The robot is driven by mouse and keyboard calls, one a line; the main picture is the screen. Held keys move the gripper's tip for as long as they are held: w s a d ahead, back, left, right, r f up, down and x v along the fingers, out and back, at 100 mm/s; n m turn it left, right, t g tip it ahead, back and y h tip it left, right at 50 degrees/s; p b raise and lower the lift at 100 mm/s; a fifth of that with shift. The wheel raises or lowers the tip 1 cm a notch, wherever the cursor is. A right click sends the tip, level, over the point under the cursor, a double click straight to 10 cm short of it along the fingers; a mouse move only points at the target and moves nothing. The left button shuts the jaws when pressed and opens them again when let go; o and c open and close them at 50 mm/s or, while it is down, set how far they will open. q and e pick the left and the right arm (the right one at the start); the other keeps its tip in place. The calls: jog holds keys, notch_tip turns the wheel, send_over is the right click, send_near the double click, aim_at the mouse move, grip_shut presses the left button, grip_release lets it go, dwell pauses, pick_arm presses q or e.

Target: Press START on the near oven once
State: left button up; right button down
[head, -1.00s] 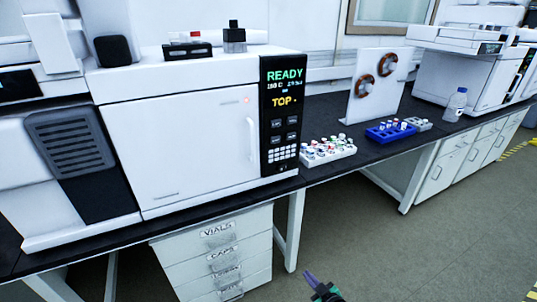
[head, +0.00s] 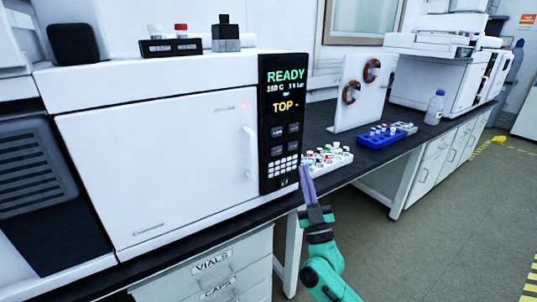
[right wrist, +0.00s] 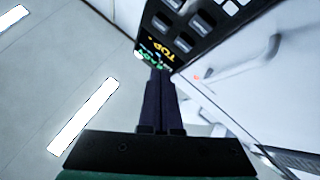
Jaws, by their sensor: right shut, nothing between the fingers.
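The near oven (head: 160,160) is a white box with a closed door and a vertical handle. Its black control panel (head: 283,125) shows READY in green and TOP in yellow above several dark buttons and a white keypad. The button labels are too small to read. My right gripper (head: 306,170) is shut and empty, pointing up just right of the panel's lower edge. In the right wrist view the shut fingers (right wrist: 160,80) overlap the panel (right wrist: 185,25), and contact cannot be judged. My left gripper is not in view.
A white rack of vials (head: 328,158) stands right behind my right gripper. A blue rack (head: 380,136), a white board with two brown coils (head: 357,95) and a bottle (head: 435,107) stand farther along the dark bench.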

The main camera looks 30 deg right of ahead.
jog(key=shift+s+d+r, duration=0.1)
jog(key=shift+s, duration=0.15)
jog(key=b, duration=0.3)
send_near(279, 147)
notch_tip(279, 147, up, 4)
jog(key=w+d, duration=0.2)
jog(key=shift+w+a+r, duration=0.1)
jog(key=shift+w+a, duration=0.1)
jog(key=shift+w, duration=0.15)
dwell(1.4)
jog(key=shift+w, duration=0.4)
jog(key=shift+w, duration=0.45)
dwell(0.5)
jog(key=shift+s+p, duration=0.8)
jog(key=shift+s, duration=0.1)
